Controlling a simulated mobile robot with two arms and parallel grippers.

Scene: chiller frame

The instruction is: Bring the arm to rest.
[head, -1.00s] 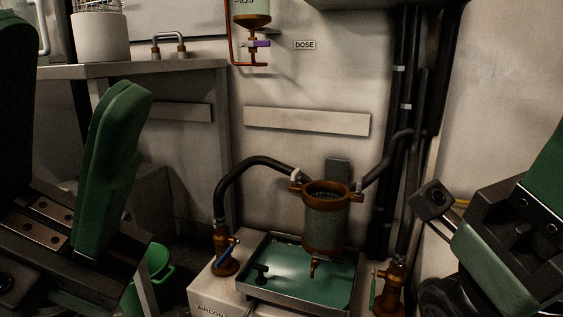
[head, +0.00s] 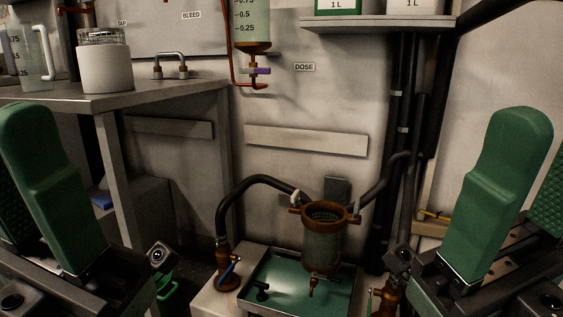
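My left gripper (head: 18,190) is at the left edge with its green padded fingers pointing up. One finger is in full view, and the other is partly hidden behind it and cut by the frame. My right gripper (head: 527,185) stands at the right edge, also pointing up. The textured inner pad of its far finger shows across a gap. Both look open and hold nothing visible. Both are in the foreground, apart from the fittings.
A brown-rimmed strainer pot (head: 323,240) with black hoses stands over a tray of green liquid (head: 300,283). A metal bench (head: 150,92) carries a white container (head: 104,68) at left. A shelf (head: 380,23) juts out at upper right. A dosing cylinder (head: 252,30) hangs on the wall.

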